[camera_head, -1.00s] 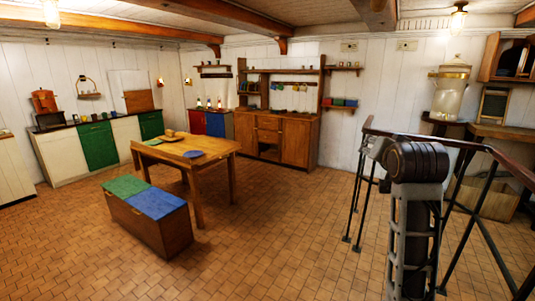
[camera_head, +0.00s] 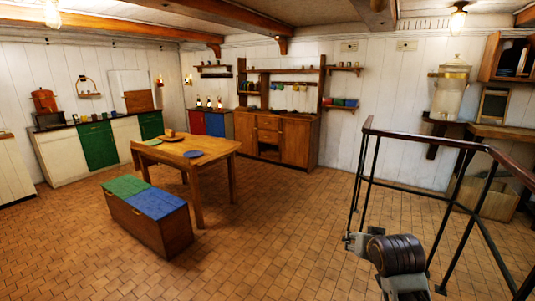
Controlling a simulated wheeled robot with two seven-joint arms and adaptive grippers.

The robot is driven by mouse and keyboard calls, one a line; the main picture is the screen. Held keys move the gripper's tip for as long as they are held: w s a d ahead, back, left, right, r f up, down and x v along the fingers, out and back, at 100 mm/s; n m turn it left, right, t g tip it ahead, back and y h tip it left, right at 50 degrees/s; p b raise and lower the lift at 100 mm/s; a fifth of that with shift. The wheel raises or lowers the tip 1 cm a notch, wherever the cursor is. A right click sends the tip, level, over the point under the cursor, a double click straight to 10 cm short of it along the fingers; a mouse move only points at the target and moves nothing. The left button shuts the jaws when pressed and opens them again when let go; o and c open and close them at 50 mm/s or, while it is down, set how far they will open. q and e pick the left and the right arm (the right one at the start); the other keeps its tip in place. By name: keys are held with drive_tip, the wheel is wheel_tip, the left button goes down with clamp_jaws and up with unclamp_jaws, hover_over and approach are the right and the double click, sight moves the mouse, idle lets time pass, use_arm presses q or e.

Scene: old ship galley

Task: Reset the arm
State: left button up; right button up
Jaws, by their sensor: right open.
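My right arm (camera_head: 396,254) comes up from the bottom edge, right of centre, with its dark ringed joint in front of the railing. My right gripper (camera_head: 350,240) shows small and grey at the left of that joint. It is open, with nothing seen in it, and appears over the tiled floor. Part of it is hidden behind the arm. My left gripper and left arm are out of view.
A dark-railed metal railing (camera_head: 422,139) stands close by on the right. A wooden table (camera_head: 215,151) and a bench with green and blue cushions (camera_head: 160,228) stand left of centre. The tiled floor (camera_head: 285,230) between bench and railing is clear.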

drive_tip(key=s+a+f+n+g+y, duration=0.1)
drive_tip(key=s+a+f+n+g, duration=0.15)
drive_tip(key=s+f, duration=0.95)
drive_tip(key=s+a+f+n+g+y, duration=0.1)
drive_tip(key=s+a+f+n+g, duration=0.2)
drive_tip(key=s+f, duration=0.9)
wheel_tip(320, 180, down, 31)
drive_tip(key=s+d+g, duration=0.2)
drive_tip(key=s, duration=0.1)
drive_tip(key=s+d+f, duration=0.2)
drive_tip(key=s+f, duration=0.8)
drive_tip(key=s+d+f+g, duration=0.1)
drive_tip(key=s+d+f, duration=0.2)
drive_tip(key=s+f, duration=0.7)
drive_tip(key=shift+s+d+f+h, duration=0.3)
drive_tip(key=shift+s+f, duration=0.1)
drive_tip(key=shift+s, duration=0.35)
drive_tip(key=shift+s+g, duration=0.15)
drive_tip(key=shift+g, duration=0.1)
